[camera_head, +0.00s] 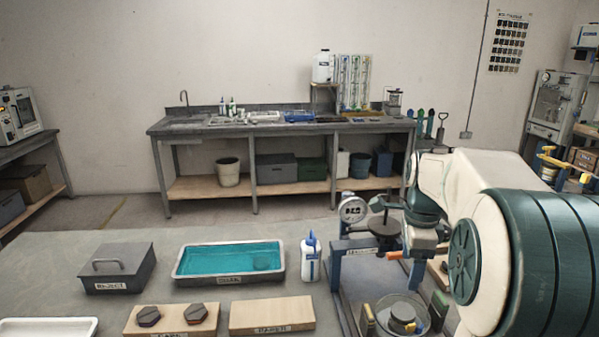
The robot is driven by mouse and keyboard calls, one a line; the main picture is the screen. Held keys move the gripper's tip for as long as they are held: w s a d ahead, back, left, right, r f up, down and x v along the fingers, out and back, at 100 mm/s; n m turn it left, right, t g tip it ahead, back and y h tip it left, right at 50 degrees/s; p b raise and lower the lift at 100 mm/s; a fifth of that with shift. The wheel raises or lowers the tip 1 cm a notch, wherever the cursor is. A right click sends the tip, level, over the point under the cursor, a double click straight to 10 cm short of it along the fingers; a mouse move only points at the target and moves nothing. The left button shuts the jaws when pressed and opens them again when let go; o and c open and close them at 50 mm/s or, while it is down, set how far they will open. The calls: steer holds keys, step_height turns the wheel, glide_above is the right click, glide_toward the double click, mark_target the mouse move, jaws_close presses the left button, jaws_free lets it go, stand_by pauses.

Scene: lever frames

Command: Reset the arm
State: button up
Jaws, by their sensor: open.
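A blue lever frame (337,271) stands on the worktable right of centre, with a round dial (353,209) on top at its left. A dark round weight-like disc (384,226) sits in its upper part. A bar with an orange end (395,254) lies just left of my gripper (412,247); it may be the frame's arm. My gripper points down beside the frame and is open. Whether its fingers are around the bar or only beside it, I cannot tell. My own arm hides the frame's right side.
Left of the frame are a white bottle (310,259), a tray of teal liquid (185,270), a lidded grey box (117,270) and two wooden boards, one (271,315) bare and one (170,322) bearing two dark hexagonal pieces.

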steer(key=s+a+f+n+t, duration=0.1)
steer(key=s+a+f+n, duration=0.1)
steer(key=s+a+n, duration=0.4)
steer(key=s+a+f+n+t, duration=0.1)
steer(key=s+a+n, duration=0.5)
steer(key=s+n, duration=0.6)
steer(key=f+n, duration=0.1)
steer(key=n, duration=0.2)
steer(key=shift+a+f+t, duration=0.35)
steer(key=shift+f+t, duration=0.05)
